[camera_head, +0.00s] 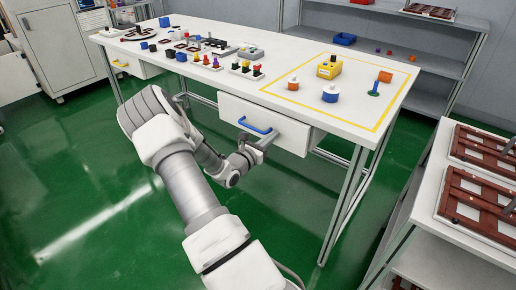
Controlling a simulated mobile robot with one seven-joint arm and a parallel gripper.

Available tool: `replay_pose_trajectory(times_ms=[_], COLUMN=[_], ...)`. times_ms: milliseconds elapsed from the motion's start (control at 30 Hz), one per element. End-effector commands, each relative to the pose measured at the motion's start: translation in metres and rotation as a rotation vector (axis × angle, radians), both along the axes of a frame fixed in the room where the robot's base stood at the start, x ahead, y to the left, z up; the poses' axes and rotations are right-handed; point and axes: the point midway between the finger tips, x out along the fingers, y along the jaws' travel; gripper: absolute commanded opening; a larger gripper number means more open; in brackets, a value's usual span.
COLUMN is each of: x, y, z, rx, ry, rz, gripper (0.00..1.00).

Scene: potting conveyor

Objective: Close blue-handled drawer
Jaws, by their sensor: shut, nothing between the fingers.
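The blue-handled drawer (290,136) is a white box under the front edge of the white table. Its blue handle (254,126) is on the front face. The drawer front stands close under the tabletop edge, and how far it is out is hard to tell from this angle. My gripper (266,140) is shut and empty, in front of the drawer's lower front, just below and right of the blue handle. It overlaps the drawer front in the picture; whether it touches is unclear. My arm reaches up from the bottom of the view and hides some of the floor and table frame.
The white table (290,60) carries small blocks, colored pegs and a yellow device (329,67) inside a yellow outline. Another drawer with a yellow handle (120,64) is at the left. A shelf cart (460,220) with brown trays stands at right. Green floor is open in front.

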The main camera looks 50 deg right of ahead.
Motion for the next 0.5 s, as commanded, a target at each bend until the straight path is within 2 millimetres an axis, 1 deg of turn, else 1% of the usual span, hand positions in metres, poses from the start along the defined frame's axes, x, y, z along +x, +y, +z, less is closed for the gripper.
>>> replay_pose_trajectory(times_ms=[33, 100, 200, 500], x=[0.000, 0.001, 0.002, 0.003], y=[-0.008, -0.017, -0.024, -0.031], z=[0.000, 0.000, 0.000, 0.001], rx=[-0.002, -0.001, -0.001, -0.002], ry=[0.000, 0.000, 0.000, -0.002], rz=[-0.001, -0.002, 0.000, 0.001], gripper=[0.00, 0.00, 0.00, 0.00])
